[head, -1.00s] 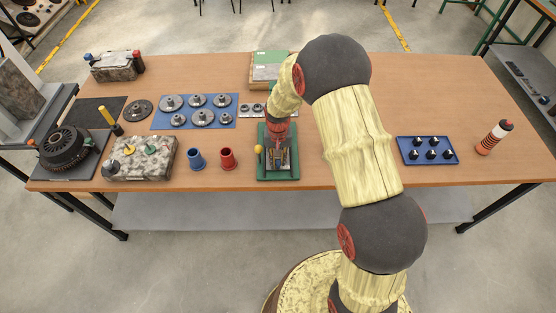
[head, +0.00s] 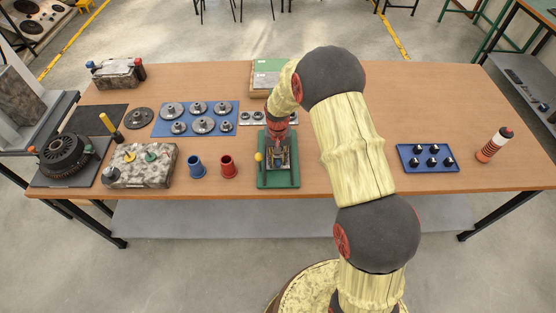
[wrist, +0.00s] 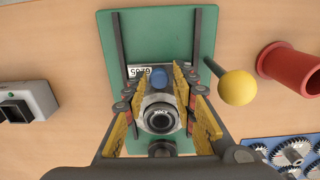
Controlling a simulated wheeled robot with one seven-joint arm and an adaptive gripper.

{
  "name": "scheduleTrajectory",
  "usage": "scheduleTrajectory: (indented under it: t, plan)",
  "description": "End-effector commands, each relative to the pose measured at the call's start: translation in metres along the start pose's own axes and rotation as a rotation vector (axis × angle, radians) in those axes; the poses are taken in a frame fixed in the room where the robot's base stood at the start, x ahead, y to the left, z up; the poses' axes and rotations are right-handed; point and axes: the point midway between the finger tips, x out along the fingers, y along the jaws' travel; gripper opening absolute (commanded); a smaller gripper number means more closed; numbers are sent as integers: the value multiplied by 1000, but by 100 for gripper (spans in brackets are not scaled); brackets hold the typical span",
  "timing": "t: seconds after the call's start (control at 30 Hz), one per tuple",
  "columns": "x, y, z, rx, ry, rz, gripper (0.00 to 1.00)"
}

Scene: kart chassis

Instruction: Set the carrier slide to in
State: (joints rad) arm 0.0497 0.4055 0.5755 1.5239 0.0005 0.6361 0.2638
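The carrier slide fixture is a green base plate (head: 279,184) near the front middle of the table, with dark side rails. In the wrist view, the plate (wrist: 105,40) lies below my gripper, with a dark frame and a small printed label (wrist: 140,71). A yellow ball knob (wrist: 237,88) on a dark rod stands at its side; it also shows in the head view (head: 258,157). My gripper (wrist: 158,80) is over the plate with its yellow-padded fingers apart. A blue peg (wrist: 158,77) and a round grey-black part (wrist: 160,117) show between them, apparently untouched. The slide's position is unclear.
A red cup (head: 228,168) and a blue cup (head: 197,167) stand left of the plate. A blue mat with gears (head: 200,104) lies behind them. A grey block with dark buttons (wrist: 25,101) is beside the plate. The table right of my arm is clear up to a blue tray (head: 427,168).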

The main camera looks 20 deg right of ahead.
Motion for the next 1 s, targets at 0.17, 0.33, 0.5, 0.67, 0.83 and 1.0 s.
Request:
scheduleTrajectory:
  t: [0.17,0.33,0.5,0.67,0.83,1.0]
  plan:
    - [0,0,0,0,0,0,38]
    - [0,0,0,0,-1,0,38]
    - [-5,0,0,0,1,0,38]
    - [-26,0,-1,0,3,0,38]
    - [-62,0,-1,0,4,-1,38]
    - [-94,0,-1,0,3,0,38]
